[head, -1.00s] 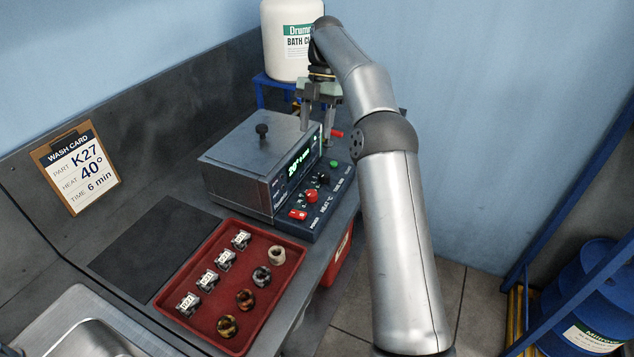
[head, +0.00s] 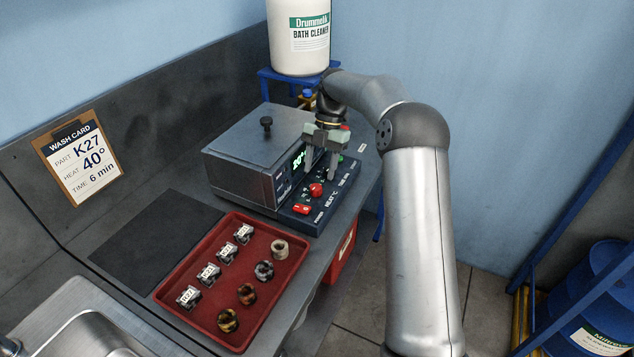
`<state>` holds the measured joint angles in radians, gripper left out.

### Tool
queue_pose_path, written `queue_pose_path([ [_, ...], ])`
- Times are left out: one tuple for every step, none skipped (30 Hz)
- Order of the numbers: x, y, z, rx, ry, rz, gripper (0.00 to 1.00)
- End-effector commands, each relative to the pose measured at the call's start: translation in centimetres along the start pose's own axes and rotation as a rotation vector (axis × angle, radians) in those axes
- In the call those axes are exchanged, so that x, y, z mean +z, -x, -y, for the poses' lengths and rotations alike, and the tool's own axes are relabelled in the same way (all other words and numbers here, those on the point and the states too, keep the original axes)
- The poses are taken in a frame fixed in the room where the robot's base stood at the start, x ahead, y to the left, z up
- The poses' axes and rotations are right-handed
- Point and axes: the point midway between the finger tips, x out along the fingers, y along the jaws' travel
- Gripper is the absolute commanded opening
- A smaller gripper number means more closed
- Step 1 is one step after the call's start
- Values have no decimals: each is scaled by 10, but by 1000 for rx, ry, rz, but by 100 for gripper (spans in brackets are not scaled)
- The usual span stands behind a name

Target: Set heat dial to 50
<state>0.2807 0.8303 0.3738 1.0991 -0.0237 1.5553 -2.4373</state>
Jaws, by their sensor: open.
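The heat dial (head: 316,189) is a red knob on the sloped control panel of the grey bath unit (head: 240,165), above the label "HEAT °C". The dial's setting is too small to read. The green display (head: 299,160) is partly hidden by my gripper; a "20°" seems to show on it. My gripper (head: 320,175) points down over the panel with its two fingers apart. The fingertips are just behind the heat dial, and nothing shows between them. I cannot tell whether they touch the panel.
A red power switch (head: 302,209) is near the panel's front corner. A red tray (head: 238,338) with tagged parts and rings stands in front. A wash card (head: 80,157) reading K27, 40°, 6 min leans at left. A bath cleaner drum (head: 299,50) stands behind on a blue stand.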

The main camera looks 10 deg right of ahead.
Motion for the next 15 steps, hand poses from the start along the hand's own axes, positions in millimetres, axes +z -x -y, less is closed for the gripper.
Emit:
queue_pose_path([
  [-1,-9,0,-3,0,-3,51],
  [-1,-14,0,-3,0,-3,51],
  [-1,-21,1,-2,0,-3,51],
  [-1,-25,0,-2,0,-3,51],
  [-1,-29,0,-2,0,-2,51],
  [-1,-33,0,-2,0,-2,51],
  [-1,-36,0,-2,0,-2,51],
  [-1,-39,0,-1,0,-1,51],
  [0,-42,0,-1,0,-1,51],
  [0,-43,0,-1,0,-1,51],
  [0,-44,0,-1,0,-1,51],
  [0,-46,0,-1,0,0,51],
  [0,-46,0,0,0,0,51],
  [0,-47,0,0,0,0,51],
  [0,-47,0,0,0,0,51],
])
